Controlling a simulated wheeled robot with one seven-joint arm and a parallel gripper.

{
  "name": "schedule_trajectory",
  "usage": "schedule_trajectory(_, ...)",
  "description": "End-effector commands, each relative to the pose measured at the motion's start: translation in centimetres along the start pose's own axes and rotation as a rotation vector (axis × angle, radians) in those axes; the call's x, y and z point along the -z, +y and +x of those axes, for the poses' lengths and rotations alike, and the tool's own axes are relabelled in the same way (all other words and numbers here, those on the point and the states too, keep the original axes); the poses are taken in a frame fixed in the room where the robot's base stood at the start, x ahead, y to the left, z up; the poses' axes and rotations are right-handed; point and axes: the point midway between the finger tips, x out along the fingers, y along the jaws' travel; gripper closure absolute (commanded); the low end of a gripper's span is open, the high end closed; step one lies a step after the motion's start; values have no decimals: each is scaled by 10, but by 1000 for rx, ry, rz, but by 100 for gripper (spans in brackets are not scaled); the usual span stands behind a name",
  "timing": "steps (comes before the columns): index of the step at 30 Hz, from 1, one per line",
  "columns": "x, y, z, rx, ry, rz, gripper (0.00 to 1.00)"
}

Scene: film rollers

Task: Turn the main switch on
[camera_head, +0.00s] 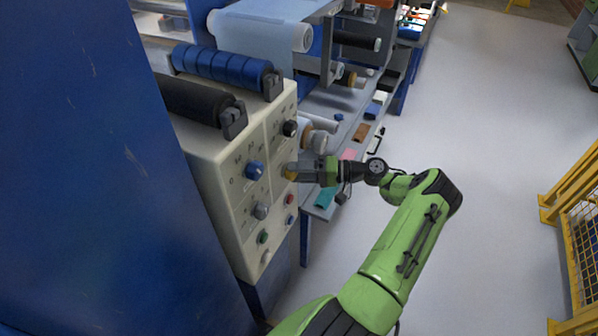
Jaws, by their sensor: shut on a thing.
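A beige control panel (233,222) stands left of the middle, its face toward the arm. It carries a blue knob (254,170) with markings around it, a grey knob (261,210) and a black knob (290,128). I cannot read which one is labelled the main switch. My green gripper (292,173) comes in from the right, its yellowish tips at the panel face, right of the blue knob and below the black one. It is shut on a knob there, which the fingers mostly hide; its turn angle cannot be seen.
Small buttons, one green (263,236) and one red (290,199), sit lower on the panel. Blue rollers (221,65) and a dark roller lie on top. A bench (335,130) with loose items runs behind. Yellow fencing (583,235) stands right; the grey floor between is clear.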

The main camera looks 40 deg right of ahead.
Motion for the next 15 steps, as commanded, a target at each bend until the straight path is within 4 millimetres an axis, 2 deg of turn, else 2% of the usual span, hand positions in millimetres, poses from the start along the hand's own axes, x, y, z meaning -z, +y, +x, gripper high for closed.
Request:
schedule_trajectory(10,0,0,0,0,2,7,77)
schedule_trajectory(11,0,0,0,0,2,7,43)
schedule_trajectory(15,0,0,0,0,1,6,22)
